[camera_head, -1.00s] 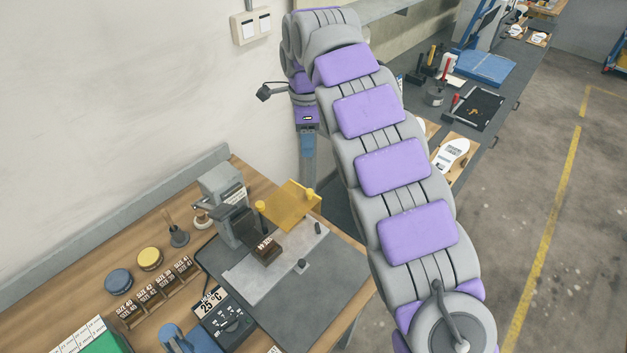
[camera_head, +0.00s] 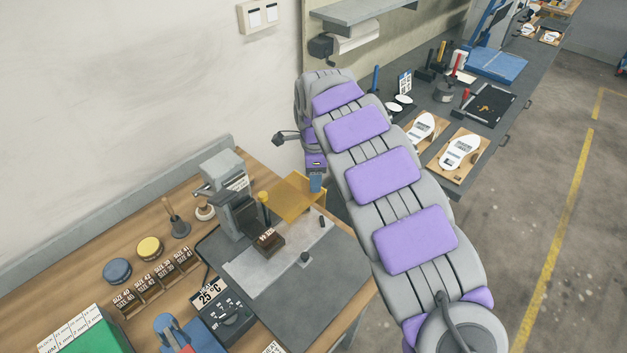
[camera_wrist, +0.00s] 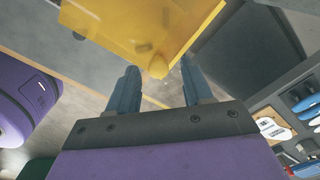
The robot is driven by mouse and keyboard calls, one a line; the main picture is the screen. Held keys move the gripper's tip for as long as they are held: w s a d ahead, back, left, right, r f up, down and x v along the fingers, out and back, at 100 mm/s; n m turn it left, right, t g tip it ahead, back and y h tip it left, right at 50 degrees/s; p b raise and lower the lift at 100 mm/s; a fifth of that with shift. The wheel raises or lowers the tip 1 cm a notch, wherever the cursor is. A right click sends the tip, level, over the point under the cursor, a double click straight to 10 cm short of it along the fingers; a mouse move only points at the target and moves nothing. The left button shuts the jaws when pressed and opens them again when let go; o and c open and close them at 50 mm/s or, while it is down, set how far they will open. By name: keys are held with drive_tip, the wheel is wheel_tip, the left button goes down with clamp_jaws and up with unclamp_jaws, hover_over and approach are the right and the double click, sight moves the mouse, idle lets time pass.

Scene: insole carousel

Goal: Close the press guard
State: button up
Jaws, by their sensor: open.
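The press guard is a yellow see-through plate (camera_head: 290,197) standing out to the right of the grey press (camera_head: 238,208), roughly level above the press bed. One yellow knob (camera_head: 264,197) shows at its left side. My gripper (camera_head: 316,185), with blue fingers, is at the guard's right edge and hides that corner. In the wrist view the guard (camera_wrist: 120,28) fills the top, and a rounded yellow knob (camera_wrist: 158,68) lies between the open fingertips (camera_wrist: 158,72). I cannot tell whether the fingers touch it.
A dark brown block (camera_head: 268,240) sits on the light plate under the press. A control box (camera_head: 222,312) with a 25 °C display stands in front. Size stamps (camera_head: 158,280) and round pads are at left. A dark bench (camera_head: 455,180) with insole boards stands behind right.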

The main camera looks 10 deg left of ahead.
drive_tip(key=shift+d+f, duration=0.1)
drive_tip(key=shift+f, duration=0.3)
drive_tip(key=shift+a, duration=0.2)
clamp_jaws()
